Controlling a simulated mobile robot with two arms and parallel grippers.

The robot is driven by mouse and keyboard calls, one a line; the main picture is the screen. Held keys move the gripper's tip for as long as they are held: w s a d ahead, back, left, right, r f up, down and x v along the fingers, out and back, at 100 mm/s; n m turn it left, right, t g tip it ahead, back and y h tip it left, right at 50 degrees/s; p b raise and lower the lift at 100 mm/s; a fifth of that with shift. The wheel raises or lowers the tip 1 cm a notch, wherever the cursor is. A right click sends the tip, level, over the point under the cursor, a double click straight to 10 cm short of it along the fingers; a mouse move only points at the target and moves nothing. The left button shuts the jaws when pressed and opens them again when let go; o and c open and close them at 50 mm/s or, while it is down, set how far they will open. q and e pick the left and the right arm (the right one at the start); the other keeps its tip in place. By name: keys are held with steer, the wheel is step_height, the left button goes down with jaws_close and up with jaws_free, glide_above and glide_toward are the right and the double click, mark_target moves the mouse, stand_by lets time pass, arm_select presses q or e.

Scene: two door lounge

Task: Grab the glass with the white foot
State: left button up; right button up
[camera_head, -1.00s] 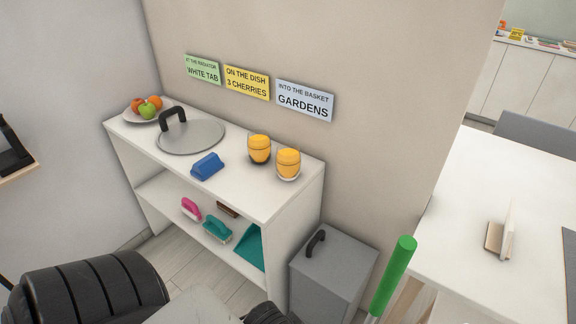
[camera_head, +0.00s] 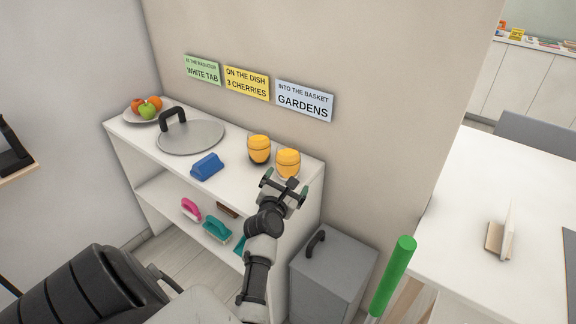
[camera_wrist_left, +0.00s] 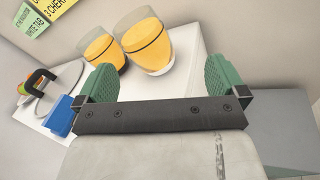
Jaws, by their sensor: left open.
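Two glasses with orange contents stand side by side on the white shelf top (camera_head: 235,182). The right one, the glass with the white foot (camera_head: 287,161), has a pale base; it also shows in the left wrist view (camera_wrist_left: 147,42). The left glass (camera_head: 259,148) has a dark foot and also shows in the wrist view (camera_wrist_left: 100,48). My left gripper (camera_head: 286,182) is open and empty, in front of the white-footed glass, partly covering its base. In the wrist view its green fingers (camera_wrist_left: 160,80) are spread, with the glasses beyond them. My right gripper is not in view.
A blue block-like object (camera_head: 207,166), a round lid with black handle (camera_head: 190,137) and a fruit plate (camera_head: 134,116) share the shelf top. Brushes lie below. A grey bin (camera_head: 330,275) stands right of the shelf, near a green-topped pole (camera_head: 393,275). A wall rises behind.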

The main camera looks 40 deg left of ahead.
arm_select(q)
steer(key=a+n, duration=0.1)
steer(key=n, duration=0.1)
steer(key=a+n+y, duration=0.1)
steer(key=n, duration=0.1)
steer(key=shift+w+y, duration=0.2)
steer(key=shift+y, duration=0.1)
steer(key=b, duration=0.3)
glide_toward(290, 150)
steer(key=shift+w+a+n, duration=0.3)
steer(key=shift+w, duration=0.5)
steer(key=b+x, duration=0.3)
steer(key=x, duration=0.2)
steer(key=shift+s, duration=0.1)
steer(key=shift+w+a, duration=0.15)
steer(key=shift+w, duration=0.05)
steer(key=shift+r, duration=0.2)
steer(key=c, duration=0.8)
steer(key=shift+c, duration=0.9)
